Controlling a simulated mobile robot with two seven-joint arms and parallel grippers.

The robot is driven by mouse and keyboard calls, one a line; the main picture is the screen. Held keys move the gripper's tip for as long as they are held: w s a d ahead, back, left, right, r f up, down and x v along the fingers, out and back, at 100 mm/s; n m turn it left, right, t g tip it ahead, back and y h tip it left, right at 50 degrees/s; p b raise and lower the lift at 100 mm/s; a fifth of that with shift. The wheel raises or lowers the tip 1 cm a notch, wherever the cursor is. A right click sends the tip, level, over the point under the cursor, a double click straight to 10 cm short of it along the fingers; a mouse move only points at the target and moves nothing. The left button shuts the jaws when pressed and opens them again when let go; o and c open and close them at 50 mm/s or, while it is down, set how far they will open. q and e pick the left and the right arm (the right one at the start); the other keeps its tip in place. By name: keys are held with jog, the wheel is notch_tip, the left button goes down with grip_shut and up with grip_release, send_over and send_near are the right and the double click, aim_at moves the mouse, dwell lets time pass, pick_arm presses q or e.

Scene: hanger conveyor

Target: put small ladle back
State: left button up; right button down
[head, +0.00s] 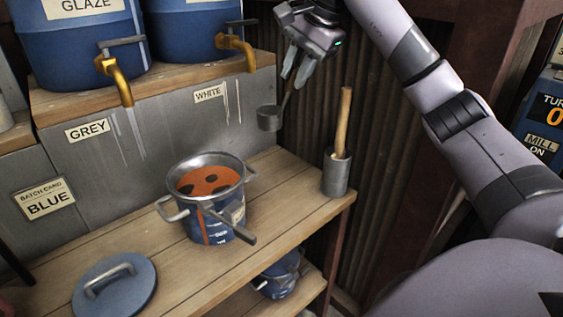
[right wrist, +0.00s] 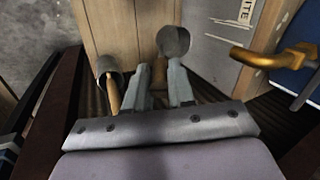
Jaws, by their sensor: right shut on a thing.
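The small ladle has a round grey cup (head: 269,118) that hangs below and left of my right gripper (head: 296,74). The gripper is shut on the ladle's thin dark handle, high above the bench. In the right wrist view the ladle's cup (right wrist: 173,40) shows just beyond the fingertips (right wrist: 160,75), with its handle between them. A grey metal holder (head: 336,176) with a wooden handle standing in it is on the bench's right corner, below and right of the ladle. The holder also shows in the right wrist view (right wrist: 108,63), left of the fingers. My left gripper is not in view.
A blue pot (head: 203,224) of orange liquid with dark spots stands mid-bench, a dark grip jutting from its front. A blue lid (head: 123,293) lies at front left. Blue drums with brass taps (head: 117,80) stand behind. A corrugated wall (head: 384,140) is at right.

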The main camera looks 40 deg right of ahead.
notch_tip(320, 180, down, 17)
jog(key=b, duration=0.3)
jog(key=shift+b, duration=0.35)
jog(key=shift+f, duration=0.2)
jog(key=c, duration=1)
grip_release()
jog(key=shift+o, duration=0.2)
jog(key=p+v, duration=0.2)
jog(key=v, duration=1)
jog(key=shift+r, duration=0.15)
